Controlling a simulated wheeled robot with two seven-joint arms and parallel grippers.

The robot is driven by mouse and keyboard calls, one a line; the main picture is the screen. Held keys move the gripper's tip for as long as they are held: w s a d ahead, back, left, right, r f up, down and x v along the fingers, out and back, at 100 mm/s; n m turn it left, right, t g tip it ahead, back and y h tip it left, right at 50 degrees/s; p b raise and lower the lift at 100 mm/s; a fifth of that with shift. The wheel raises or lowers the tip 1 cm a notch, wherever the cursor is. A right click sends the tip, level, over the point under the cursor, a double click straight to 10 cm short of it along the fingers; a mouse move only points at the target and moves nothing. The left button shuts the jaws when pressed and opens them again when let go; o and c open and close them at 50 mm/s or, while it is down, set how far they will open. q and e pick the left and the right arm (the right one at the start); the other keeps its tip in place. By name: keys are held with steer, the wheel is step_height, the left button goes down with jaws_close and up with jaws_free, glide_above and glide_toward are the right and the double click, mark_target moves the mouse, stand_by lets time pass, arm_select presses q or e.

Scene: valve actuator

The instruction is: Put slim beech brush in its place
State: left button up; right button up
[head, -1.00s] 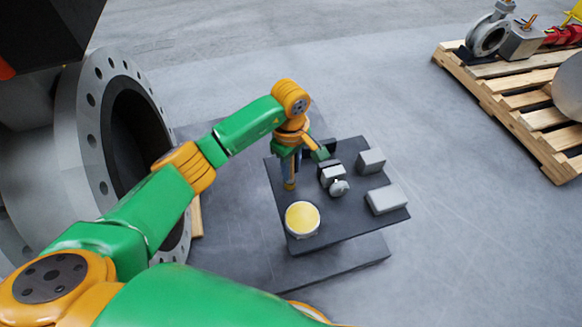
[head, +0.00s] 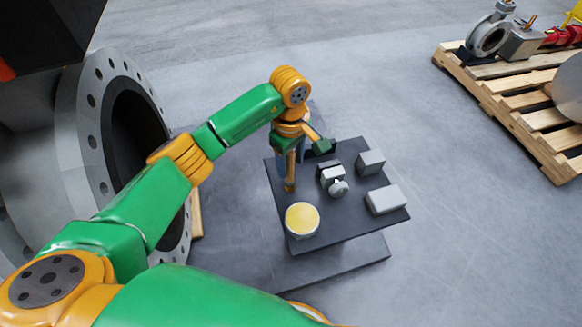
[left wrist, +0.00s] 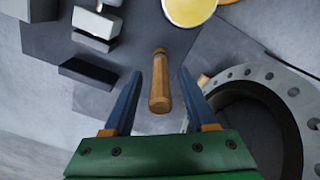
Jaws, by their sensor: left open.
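The slim beech brush (head: 290,182) shows as a wooden handle at the left side of the small dark table. In the left wrist view the handle (left wrist: 159,88) lies between the two blue fingers, with clear gaps on both sides. My left gripper (head: 288,160) is open, near the brush and not closed on it; its fingers (left wrist: 154,100) show in the left wrist view. I cannot tell how the brush's far end is supported; its bristles are not seen. My right gripper is not in view.
The dark table (head: 330,222) bears a round yellow-topped tin (head: 302,219), grey blocks (head: 385,199) and a small metal fitting (head: 338,187). A large flanged pipe (head: 95,130) stands close at left. A pallet (head: 510,100) with valve parts is at upper right.

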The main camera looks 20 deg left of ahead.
arm_select(q)
step_height(320, 180, up, 9)
steer(key=shift+f, duration=0.1)
stand_by(0.4)
